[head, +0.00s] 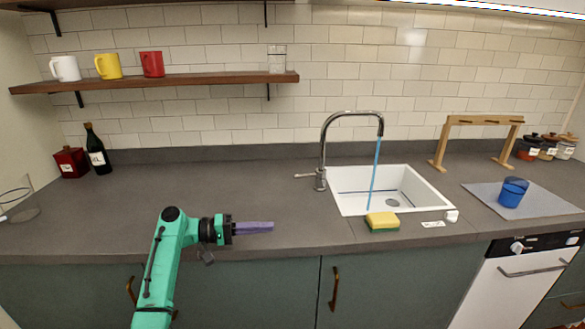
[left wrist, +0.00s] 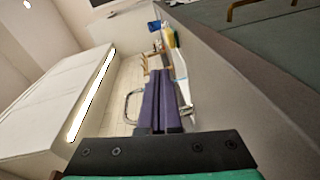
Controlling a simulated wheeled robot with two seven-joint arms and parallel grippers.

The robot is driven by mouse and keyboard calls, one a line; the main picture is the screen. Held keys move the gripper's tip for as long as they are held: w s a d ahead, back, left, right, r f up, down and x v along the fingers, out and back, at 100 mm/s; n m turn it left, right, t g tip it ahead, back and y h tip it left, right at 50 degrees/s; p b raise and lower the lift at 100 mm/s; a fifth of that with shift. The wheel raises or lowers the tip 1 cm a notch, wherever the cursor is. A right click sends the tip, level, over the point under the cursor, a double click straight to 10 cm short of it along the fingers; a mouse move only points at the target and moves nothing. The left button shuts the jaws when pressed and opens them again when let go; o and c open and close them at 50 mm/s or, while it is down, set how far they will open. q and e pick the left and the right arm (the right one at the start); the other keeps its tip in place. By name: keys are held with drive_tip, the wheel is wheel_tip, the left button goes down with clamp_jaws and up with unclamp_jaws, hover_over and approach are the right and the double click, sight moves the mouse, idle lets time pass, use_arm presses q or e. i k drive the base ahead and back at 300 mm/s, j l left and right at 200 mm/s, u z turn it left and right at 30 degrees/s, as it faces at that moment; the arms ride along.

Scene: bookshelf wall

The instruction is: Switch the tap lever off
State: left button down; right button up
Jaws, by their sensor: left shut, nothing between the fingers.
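The chrome tap (head: 324,150) stands at the back left of the white sink (head: 435,203), and a blue stream of water (head: 375,168) falls from its spout into the basin. Its small lever (head: 304,175) sticks out to the left from the tap's base. My left gripper (head: 272,227) is shut and empty over the front of the counter, left of and nearer than the lever, apart from it. In the left wrist view its purple fingers (left wrist: 160,80) lie together, with the tap (left wrist: 131,105) beyond them on the left. My right gripper is not in view.
A yellow-green sponge (head: 382,221) lies at the sink's front edge. A blue cup (head: 513,191) stands on a grey mat (head: 478,190) to the right. A dark bottle (head: 97,150) and red box (head: 70,162) stand back left. The counter between gripper and lever is clear.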

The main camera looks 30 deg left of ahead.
sight(319, 174)
drive_tip(key=i+j, duration=0.85)
drive_tip(key=j, duration=0.15)
